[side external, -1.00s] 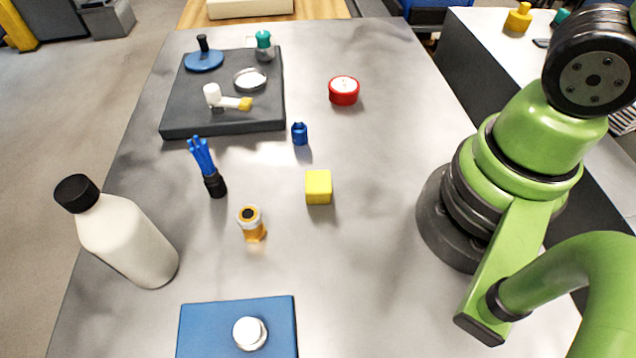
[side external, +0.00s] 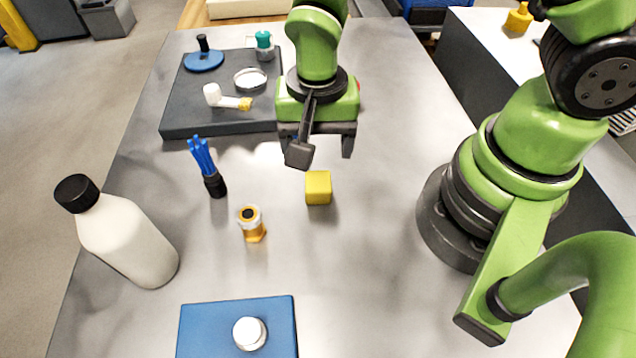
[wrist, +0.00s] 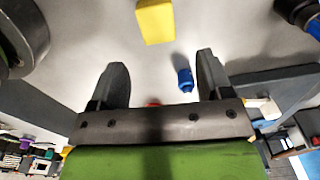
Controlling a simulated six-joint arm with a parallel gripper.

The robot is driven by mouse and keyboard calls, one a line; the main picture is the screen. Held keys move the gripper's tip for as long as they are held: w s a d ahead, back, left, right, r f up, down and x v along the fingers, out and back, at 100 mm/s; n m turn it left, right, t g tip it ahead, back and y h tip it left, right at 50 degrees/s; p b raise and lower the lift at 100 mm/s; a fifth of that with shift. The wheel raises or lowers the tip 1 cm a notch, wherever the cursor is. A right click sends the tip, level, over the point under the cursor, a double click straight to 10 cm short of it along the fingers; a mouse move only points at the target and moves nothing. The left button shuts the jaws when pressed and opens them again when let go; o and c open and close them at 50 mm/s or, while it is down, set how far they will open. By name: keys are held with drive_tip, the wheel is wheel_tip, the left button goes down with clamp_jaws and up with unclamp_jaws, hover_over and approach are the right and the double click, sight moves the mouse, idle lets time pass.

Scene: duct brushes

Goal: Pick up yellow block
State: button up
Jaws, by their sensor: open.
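A yellow block (side external: 318,188) sits on the grey table near its middle. It also shows at the top of the wrist view (wrist: 156,22), beyond the fingertips. My gripper (side external: 322,150) is open and empty. In the side view it hangs above the table, behind the block and apart from it.
A small blue part (wrist: 185,80) lies near the right finger in the wrist view. An orange fitting (side external: 252,224), a blue brush (side external: 206,168) and a white bottle (side external: 125,238) stand left of the block. A dark tray (side external: 180,122) holds several parts. A blue mat (side external: 200,325) lies in front.

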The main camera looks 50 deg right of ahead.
sight(318, 176)
drive_tip(key=shift+s+a+f, duration=0.15)
drive_tip(key=shift+f, duration=1.55)
drive_tip(key=shift+s+a+f, duration=0.1)
drive_tip(key=shift+f, duration=1.6)
drive_tip(key=shift+c, duration=0.2)
drive_tip(key=c, duration=0.9)
